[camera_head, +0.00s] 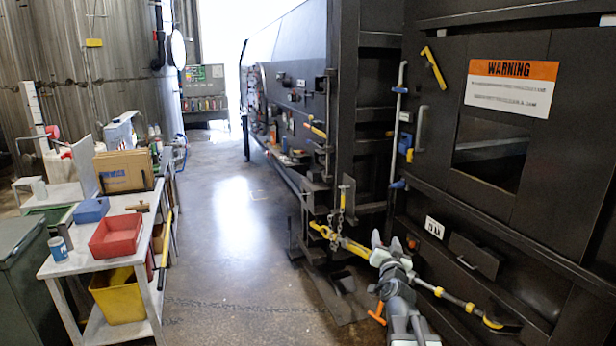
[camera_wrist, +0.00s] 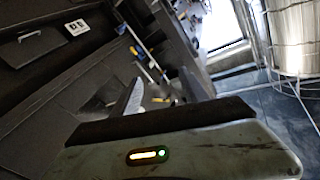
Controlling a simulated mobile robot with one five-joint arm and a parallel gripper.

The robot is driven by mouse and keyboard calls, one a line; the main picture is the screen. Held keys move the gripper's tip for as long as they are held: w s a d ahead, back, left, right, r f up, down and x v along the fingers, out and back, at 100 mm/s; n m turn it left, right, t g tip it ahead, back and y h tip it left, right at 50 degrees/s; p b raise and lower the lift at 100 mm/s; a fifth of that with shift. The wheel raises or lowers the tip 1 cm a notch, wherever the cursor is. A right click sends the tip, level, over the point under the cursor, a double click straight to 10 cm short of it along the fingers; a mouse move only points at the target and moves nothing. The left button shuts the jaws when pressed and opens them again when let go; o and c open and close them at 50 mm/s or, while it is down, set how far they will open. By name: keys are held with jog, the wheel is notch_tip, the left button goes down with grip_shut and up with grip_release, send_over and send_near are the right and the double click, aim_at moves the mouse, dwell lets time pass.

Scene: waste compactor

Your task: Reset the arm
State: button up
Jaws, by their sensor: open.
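My gripper (camera_head: 386,242) is in the lower right of the head view, raised in front of the dark compactor (camera_head: 480,215). Its two grey fingers stand apart with nothing between them. In the wrist view my gripper (camera_wrist: 163,92) also shows open and empty, its fingers pointing away over the grey wrist housing. A yellow-ended bar (camera_head: 350,246) with a hanging chain (camera_head: 341,205) lies just left of and behind the fingers. I cannot tell whether they touch it.
A white workbench (camera_head: 75,262) with a red bin (camera_head: 115,235), a yellow bin (camera_head: 120,295) and a cardboard box (camera_head: 124,170) stands at left. The compactor carries a warning sign (camera_head: 511,88), an opening and several handles. The aisle floor (camera_head: 235,225) between is clear.

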jog(key=s+a+f+n+g+y, duration=0.3)
jog(key=s+a+f+g, duration=0.1)
jog(key=a+f, duration=0.35)
jog(key=s+a+f+n+g+y, duration=0.2)
jog(key=s+a+f+n+g, duration=0.15)
jog(key=a+f, duration=0.4)
jog(key=s+d+f+g, duration=0.1)
jog(key=s+f+g, duration=0.2)
jog(key=s, duration=0.3)
jog(key=s+d+f+g+h, duration=0.1)
jog(key=s+d+f+g, duration=0.1)
jog(key=s, duration=0.4)
jog(key=s+d+f+g+h, duration=0.1)
jog(key=s+f+g, duration=0.4)
jog(key=s, duration=0.2)
jog(key=shift+d, duration=0.4)
